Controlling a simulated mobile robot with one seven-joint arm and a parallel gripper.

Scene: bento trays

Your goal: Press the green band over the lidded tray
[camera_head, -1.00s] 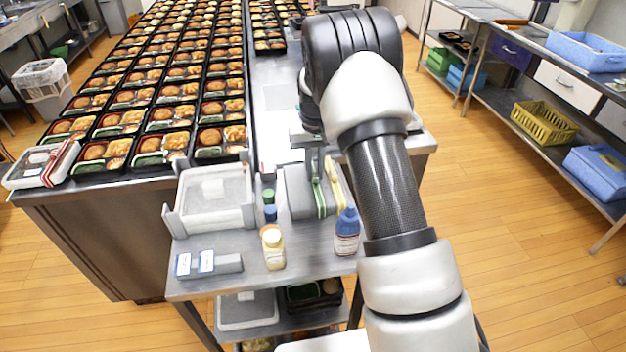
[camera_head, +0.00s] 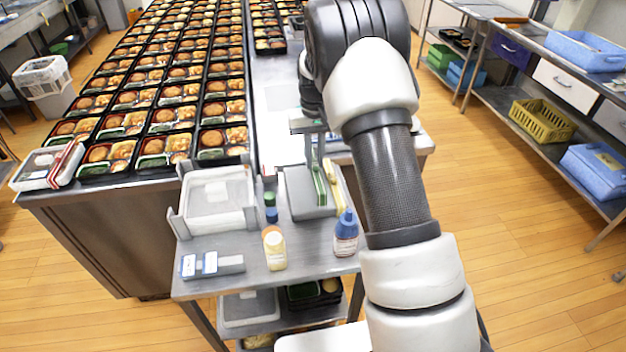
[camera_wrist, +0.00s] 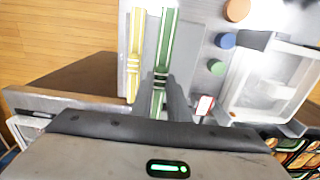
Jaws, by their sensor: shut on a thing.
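The green band (camera_head: 320,186) is a narrow strip standing upright along a grey holder (camera_head: 298,190) on the steel cart. It also shows in the wrist view (camera_wrist: 164,45). My gripper (camera_head: 313,150) is at the band's far end, with its dark fingers (camera_wrist: 162,84) closed around the band. A yellow band (camera_head: 338,185) lies beside it and is not held. A tray with a clear lid and a red and white band (camera_head: 48,168) sits at the counter's near left corner, away from my gripper. Whether this is the task's lidded tray I cannot tell.
An open pale bin (camera_head: 217,198) stands on the cart left of the holder. Rows of filled bento trays (camera_head: 160,145) cover the counter.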

